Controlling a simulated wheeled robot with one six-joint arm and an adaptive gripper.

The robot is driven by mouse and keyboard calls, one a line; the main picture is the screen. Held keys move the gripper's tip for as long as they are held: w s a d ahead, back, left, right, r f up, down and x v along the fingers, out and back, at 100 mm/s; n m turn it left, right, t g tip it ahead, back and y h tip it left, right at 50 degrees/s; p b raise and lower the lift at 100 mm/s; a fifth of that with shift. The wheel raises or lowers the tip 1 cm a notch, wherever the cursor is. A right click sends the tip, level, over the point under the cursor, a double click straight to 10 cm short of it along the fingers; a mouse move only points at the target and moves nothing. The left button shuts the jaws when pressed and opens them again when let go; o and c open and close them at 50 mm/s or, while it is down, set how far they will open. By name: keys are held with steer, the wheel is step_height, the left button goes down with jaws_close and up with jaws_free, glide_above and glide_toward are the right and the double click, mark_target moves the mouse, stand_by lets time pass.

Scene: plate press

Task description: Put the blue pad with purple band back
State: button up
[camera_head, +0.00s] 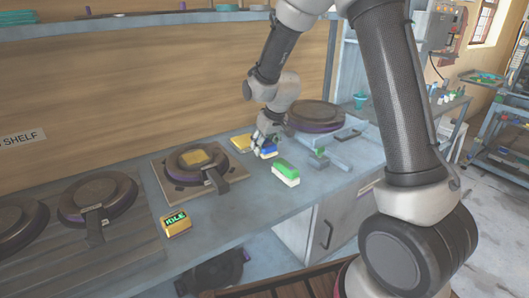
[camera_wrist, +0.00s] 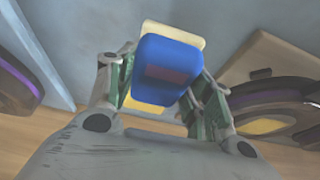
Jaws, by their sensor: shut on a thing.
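My gripper (camera_head: 266,143) is low over the bench, shut on a blue pad (camera_head: 268,153). In the wrist view the blue pad (camera_wrist: 172,52) sits between the two fingers, with a dark purplish patch on its face. A pale yellow part shows beyond and below the blue; I cannot tell if it belongs to the pad or lies behind it. I cannot tell whether the pad touches the bench. A yellow pad (camera_head: 241,143) lies on the bench just left of my gripper. A green and white block (camera_head: 285,173) lies in front of it.
A round plate press (camera_head: 188,178) with a yellow piece on it stands left on a square board. More round presses (camera_head: 98,198) are farther left. A yellow box with a lit display (camera_head: 177,222) sits near the front edge. A large round press (camera_head: 315,116) stands behind right, near grey bars (camera_head: 345,150).

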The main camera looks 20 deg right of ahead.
steer(key=shift+f, duration=1.6)
steer(key=o, duration=0.9)
steer(key=shift+f, duration=0.1)
steer(key=v, duration=1.2)
steer(key=s+d+r+m, duration=0.2)
steer(key=s+d+r, duration=0.5)
steer(key=s+r, duration=0.3)
steer(key=shift+m+h, duration=0.7)
steer(key=shift+m, duration=0.1)
steer(key=s+d, duration=0.2)
steer(key=s, duration=0.4)
steer(key=s+d+r, duration=0.1)
steer(key=s+d, duration=0.1)
steer(key=s, duration=0.5)
steer(key=s+d, duration=0.2)
steer(key=s, duration=0.4)
steer(key=shift+s+d+r, duration=0.25)
steer(key=shift+s+r, duration=0.05)
steer(key=shift+s, duration=0.05)
